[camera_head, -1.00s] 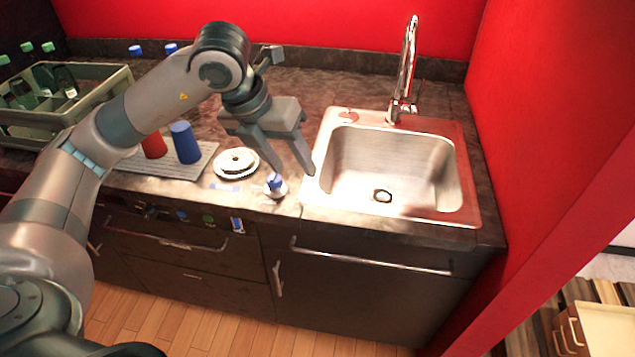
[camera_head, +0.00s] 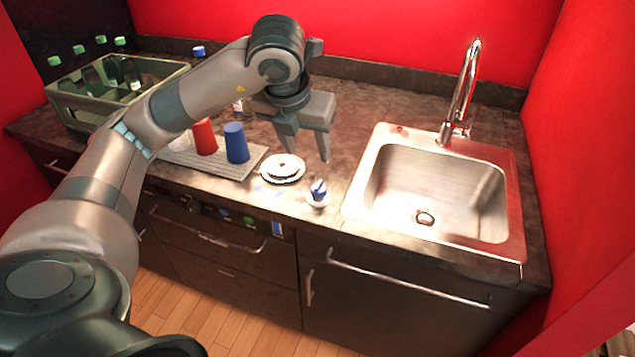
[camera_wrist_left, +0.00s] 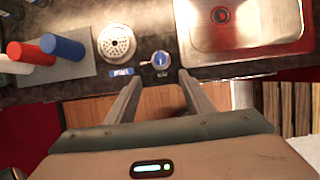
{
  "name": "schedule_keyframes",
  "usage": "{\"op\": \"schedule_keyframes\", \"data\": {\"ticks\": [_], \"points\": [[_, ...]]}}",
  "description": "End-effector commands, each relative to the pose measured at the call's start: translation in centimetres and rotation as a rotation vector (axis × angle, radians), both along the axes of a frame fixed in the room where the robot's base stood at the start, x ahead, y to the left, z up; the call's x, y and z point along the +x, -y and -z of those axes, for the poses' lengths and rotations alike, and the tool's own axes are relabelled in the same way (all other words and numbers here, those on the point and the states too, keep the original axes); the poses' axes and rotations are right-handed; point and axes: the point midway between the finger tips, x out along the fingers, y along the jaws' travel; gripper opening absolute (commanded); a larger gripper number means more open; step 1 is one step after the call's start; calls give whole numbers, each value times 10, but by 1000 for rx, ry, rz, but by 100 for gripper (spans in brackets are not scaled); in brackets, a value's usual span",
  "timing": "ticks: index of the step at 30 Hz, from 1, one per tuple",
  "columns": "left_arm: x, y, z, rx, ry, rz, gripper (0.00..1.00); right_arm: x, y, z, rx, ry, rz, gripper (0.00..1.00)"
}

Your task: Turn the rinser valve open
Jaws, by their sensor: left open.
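The rinser valve is a small blue knob (camera_head: 318,188) on a pale round base near the counter's front edge. It also shows in the left wrist view as a blue knob (camera_wrist_left: 160,60), just beyond and between my fingertips. The round rinser (camera_head: 283,168), a pale disc with a raised middle, sits left of the knob; in the left wrist view it is a perforated disc (camera_wrist_left: 116,42). My left gripper (camera_head: 308,158) is open and empty, above the counter and apart from the knob. My right gripper is not in view.
A steel sink (camera_head: 435,190) with a tall faucet (camera_head: 462,95) is to the right. A red cup (camera_head: 204,138) and a blue cup (camera_head: 236,144) stand on a ridged mat (camera_head: 250,160). A crate of bottles (camera_head: 75,120) is at the far left.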

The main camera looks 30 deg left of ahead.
Motion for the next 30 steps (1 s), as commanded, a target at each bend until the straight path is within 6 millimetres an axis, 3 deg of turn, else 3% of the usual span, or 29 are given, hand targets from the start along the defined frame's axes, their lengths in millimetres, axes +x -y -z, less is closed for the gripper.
{"op": "schedule_keyframes", "data": {"ticks": [8,18,30], "points": [[10,-3,30,-1,-7,-3,48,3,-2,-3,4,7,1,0],[32,-8,83,0,-6,-2,48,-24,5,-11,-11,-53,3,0],[55,-13,139,-1,-3,-1,48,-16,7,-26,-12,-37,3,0]]}}
